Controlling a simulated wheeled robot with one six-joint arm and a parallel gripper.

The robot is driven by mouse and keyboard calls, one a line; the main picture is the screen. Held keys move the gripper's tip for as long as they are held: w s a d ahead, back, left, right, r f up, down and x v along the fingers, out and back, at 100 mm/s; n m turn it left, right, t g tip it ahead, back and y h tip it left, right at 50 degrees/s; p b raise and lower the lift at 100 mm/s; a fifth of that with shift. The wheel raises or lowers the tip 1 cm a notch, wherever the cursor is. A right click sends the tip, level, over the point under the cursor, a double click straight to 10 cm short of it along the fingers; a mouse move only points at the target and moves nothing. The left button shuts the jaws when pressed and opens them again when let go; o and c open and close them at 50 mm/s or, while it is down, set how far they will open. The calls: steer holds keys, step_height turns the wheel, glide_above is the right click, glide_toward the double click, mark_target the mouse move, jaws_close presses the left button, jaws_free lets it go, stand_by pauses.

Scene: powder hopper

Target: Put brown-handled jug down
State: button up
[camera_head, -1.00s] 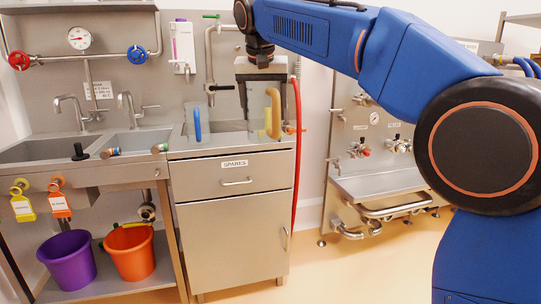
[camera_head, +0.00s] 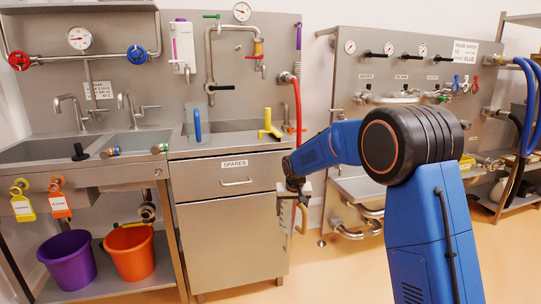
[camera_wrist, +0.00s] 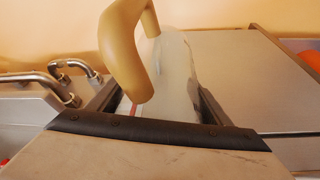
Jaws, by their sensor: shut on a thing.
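The brown-handled jug has a clear body (camera_wrist: 175,68) and a thick tan handle (camera_wrist: 128,50). In the wrist view the body sits between the fingers of my gripper (camera_wrist: 158,108), which is shut on it. In the head view my gripper (camera_head: 293,190) is low, in front of the spares cabinet's right edge, below the counter height. The tan handle (camera_head: 304,217) hangs just under it.
A pipework station (camera_head: 400,75) is further right. Open floor (camera_head: 340,275) lies in front.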

steer(key=s+d+f, duration=0.2)
steer(key=d+f, duration=0.3)
steer(key=f, duration=0.5)
steer(key=s+d+f, duration=0.2)
steer(key=d+f, duration=0.4)
steer(key=f, duration=0.4)
steer(key=s+d+f, duration=0.9)
steer(key=s+f, duration=0.1)
steer(key=f, duration=0.3)
steer(key=shift+d+f+m, duration=0.25)
steer(key=shift+f+m, duration=0.05)
steer(key=shift+s, duration=0.1)
